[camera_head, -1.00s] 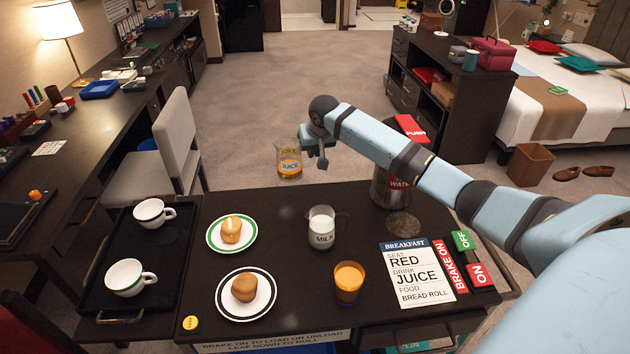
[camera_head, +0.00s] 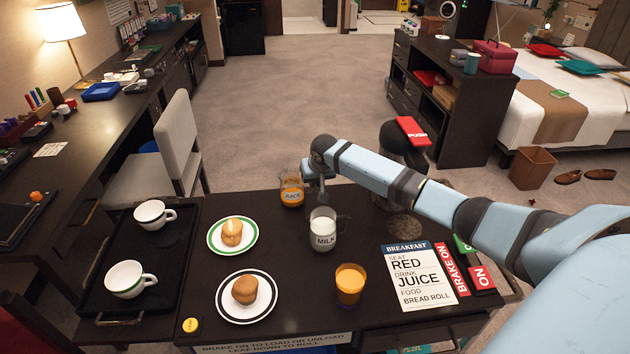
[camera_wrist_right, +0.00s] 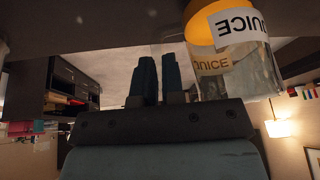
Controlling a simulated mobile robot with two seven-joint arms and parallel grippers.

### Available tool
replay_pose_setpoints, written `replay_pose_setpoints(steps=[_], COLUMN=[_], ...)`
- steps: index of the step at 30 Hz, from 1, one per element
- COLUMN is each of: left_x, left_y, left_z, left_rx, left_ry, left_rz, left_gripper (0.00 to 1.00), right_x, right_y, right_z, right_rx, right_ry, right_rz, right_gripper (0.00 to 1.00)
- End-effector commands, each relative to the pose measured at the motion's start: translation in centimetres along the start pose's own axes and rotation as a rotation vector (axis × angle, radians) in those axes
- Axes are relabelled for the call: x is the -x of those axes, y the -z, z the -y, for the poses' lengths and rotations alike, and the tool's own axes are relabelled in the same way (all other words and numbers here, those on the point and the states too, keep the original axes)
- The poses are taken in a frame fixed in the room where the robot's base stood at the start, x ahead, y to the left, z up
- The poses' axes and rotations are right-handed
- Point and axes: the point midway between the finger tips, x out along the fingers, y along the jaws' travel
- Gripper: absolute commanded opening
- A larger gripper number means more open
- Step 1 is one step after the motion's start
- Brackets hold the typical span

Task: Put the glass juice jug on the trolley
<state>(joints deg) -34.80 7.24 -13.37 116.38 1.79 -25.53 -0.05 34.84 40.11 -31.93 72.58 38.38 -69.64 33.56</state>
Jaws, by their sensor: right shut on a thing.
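The glass juice jug (camera_head: 291,192), with a JUICE label and orange juice, is at the far edge of the dark trolley (camera_head: 285,268). My right gripper (camera_head: 322,183) is just right of the jug and is shut on its clear handle. The jug looks upright; I cannot tell whether its base touches the trolley top. In the right wrist view the jug (camera_wrist_right: 240,60) appears upside down beside the two close fingers (camera_wrist_right: 155,78). My left gripper is not in view.
The glass milk jug (camera_head: 323,232) stands just nearer than the juice jug. Two plates with rolls (camera_head: 233,233) are left of it, an orange glass (camera_head: 349,284) and breakfast card (camera_head: 416,275) right. The red-topped water dispenser (camera_head: 412,131) is partly behind my arm.

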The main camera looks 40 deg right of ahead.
Motion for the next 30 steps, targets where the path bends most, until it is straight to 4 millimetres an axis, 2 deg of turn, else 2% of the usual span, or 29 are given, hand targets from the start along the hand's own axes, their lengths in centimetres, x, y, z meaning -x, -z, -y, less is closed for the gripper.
replay_pose_setpoints(steps=[3, 4, 7, 16, 19, 23, 30], left_x=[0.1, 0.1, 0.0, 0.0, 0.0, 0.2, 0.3], left_y=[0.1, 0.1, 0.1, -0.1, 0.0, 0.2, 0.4], left_z=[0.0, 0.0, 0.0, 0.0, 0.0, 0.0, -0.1], left_rx=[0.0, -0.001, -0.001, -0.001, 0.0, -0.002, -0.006], left_ry=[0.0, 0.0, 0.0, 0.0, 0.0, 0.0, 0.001], left_rz=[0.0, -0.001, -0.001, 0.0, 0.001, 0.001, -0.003], left_gripper=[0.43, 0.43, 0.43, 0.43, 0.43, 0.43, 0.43], right_x=[-0.1, -0.2, -0.2, -0.1, 0.8, 3.0, 8.2], right_y=[0.0, -0.1, -0.1, 0.0, 0.1, 0.1, 0.1], right_z=[0.0, 0.0, 0.0, 0.0, 0.0, -0.1, 0.0], right_rx=[-0.001, 0.0, 0.0, 0.0, 0.001, 0.0, 0.001], right_ry=[0.001, -0.001, 0.0, 0.0, 0.001, 0.0, 0.0], right_rz=[-0.001, 0.0, 0.0, 0.0, 0.0, -0.002, -0.002], right_gripper=[0.0, 0.11, 0.34, 0.35, 0.35, 0.35, 0.35])
